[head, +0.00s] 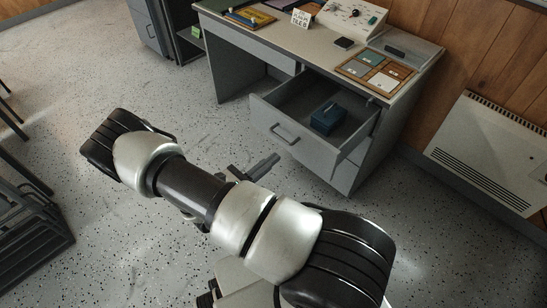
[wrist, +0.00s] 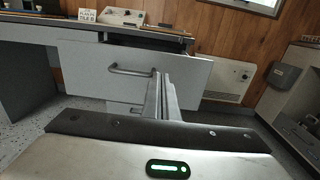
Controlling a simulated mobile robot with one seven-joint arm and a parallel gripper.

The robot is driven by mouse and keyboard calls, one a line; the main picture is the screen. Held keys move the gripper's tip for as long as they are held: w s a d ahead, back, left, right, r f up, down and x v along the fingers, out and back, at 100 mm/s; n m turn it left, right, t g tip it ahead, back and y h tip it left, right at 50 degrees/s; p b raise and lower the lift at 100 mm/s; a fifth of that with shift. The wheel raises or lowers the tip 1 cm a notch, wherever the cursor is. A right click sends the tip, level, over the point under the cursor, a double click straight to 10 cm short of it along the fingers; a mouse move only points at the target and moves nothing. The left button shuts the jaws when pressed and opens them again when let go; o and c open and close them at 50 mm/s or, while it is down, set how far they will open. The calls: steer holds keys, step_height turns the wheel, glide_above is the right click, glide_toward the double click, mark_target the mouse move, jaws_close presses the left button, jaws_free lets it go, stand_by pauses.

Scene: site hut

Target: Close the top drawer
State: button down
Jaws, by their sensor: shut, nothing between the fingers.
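The top drawer (head: 315,150) of the grey desk is pulled well out, and its inside shows from above in the head view. A dark blue box (head: 327,119) lies in it. The drawer's grey front with its bar handle (head: 284,134) faces my gripper. In the wrist view the drawer front (wrist: 85,65) fills the upper middle, with the handle (wrist: 131,71) just left of my fingers. My gripper (head: 270,163) is shut and empty, in front of the drawer. The fingers (wrist: 160,78) overlap the front in the wrist view; I cannot tell whether they touch it.
The desk top (head: 310,42) carries a sign, a control box and a tray of tiles (head: 376,74). A lower drawer (head: 344,177) is shut. A white heater (head: 490,150) is on the wood wall at right. Dark metal furniture (head: 30,230) stands at left. The speckled floor between is clear.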

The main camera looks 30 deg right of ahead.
mark_target(303, 135)
steer(key=b+x, duration=0.1)
steer(key=x, duration=1)
steer(key=shift+d, duration=0.35)
steer(key=shift+w, duration=0.1)
